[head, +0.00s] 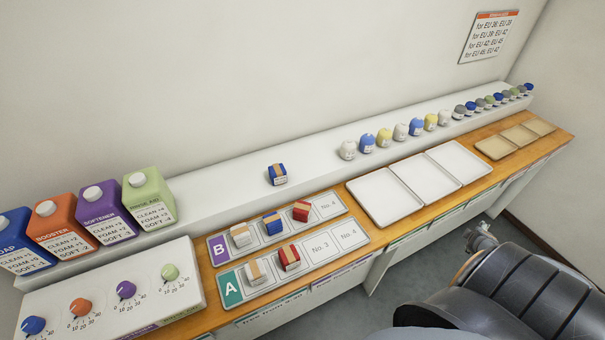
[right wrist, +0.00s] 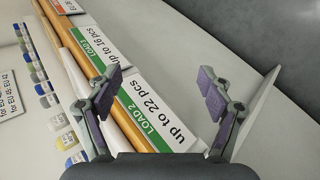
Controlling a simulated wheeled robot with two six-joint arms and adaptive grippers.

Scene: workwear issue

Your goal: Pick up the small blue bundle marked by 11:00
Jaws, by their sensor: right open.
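A small blue bundle (head: 277,177) with a tan band and a white label sits alone on the white ledge. A second blue bundle (head: 273,226) lies in row B of the slotted trays, between a white bundle (head: 241,237) and a red bundle (head: 301,212). The print on their labels is too small to read. My right gripper (right wrist: 162,85) is open and empty in the right wrist view, above the bench front with its LOAD labels, well right of both blue bundles. My left gripper is in neither view.
Several detergent containers (head: 150,200) and a dial panel (head: 100,312) stand at left. Empty white trays (head: 383,198) lie at centre right; small coloured items (head: 348,151) line the ledge behind. Tan trays (head: 495,148) lie far right.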

